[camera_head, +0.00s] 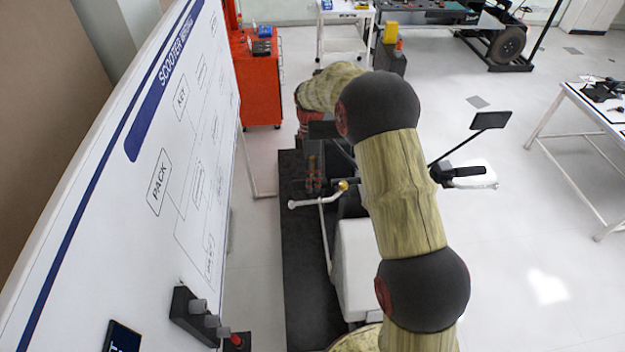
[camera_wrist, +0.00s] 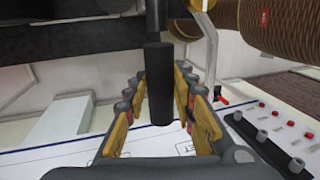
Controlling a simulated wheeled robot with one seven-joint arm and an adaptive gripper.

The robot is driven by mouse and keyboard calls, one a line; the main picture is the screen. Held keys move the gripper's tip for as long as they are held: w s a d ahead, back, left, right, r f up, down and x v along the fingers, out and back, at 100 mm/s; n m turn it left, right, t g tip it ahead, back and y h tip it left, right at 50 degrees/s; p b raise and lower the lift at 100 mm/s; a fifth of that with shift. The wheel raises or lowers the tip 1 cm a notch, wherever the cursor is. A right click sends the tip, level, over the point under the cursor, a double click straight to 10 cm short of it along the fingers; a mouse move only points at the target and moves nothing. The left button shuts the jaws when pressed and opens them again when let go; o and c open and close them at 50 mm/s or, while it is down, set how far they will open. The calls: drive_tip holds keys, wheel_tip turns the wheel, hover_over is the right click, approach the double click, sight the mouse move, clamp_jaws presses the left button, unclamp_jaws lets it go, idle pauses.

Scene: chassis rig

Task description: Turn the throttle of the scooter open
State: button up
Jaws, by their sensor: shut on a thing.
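The scooter (camera_head: 357,268) stands below my arm, with a white body. In the wrist view, its throttle grip (camera_wrist: 158,62) is a black cylinder between the yellow-padded fingers of my gripper (camera_wrist: 160,95). My gripper is shut on the grip. A silver lever (camera_wrist: 207,50) passes just right of the grip. In the head view, my gripper (camera_head: 314,175) is small and partly hidden at the scooter's near handlebar end, beside the silver lever (camera_head: 318,201). The other black handlebar grip (camera_head: 466,171) sticks out right of my arm. How far the throttle is turned cannot be told.
A whiteboard (camera_head: 150,150) with a wiring diagram stands close on the left. A switch box (camera_head: 192,318) is near its lower edge. A mirror (camera_head: 490,121) rises on the scooter's right. A red cabinet (camera_head: 258,85) stands behind; a white table (camera_head: 590,115) is at right. Floor between is open.

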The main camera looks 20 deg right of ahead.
drive_tip(key=shift+c, duration=1.1)
drive_tip(key=shift+g+p, duration=0.3)
drive_tip(key=shift+p, duration=0.1)
clamp_jaws()
drive_tip(key=g+p, duration=0.2)
drive_tip(key=shift+w+f+g+y, duration=0.15)
drive_tip(key=shift+w+g+y, duration=0.15)
drive_tip(key=shift+g, duration=0.1)
drive_tip(key=shift+w+d+f+g+y, duration=0.1)
drive_tip(key=shift+g+y, duration=0.05)
drive_tip(key=shift+g, duration=0.45)
drive_tip(key=shift+w+f+g+y, duration=0.1)
drive_tip(key=shift+g+y, duration=0.05)
drive_tip(key=shift+g, duration=1.25)
drive_tip(key=o, duration=1.2)
unclamp_jaws()
drive_tip(key=shift+c, duration=0.2)
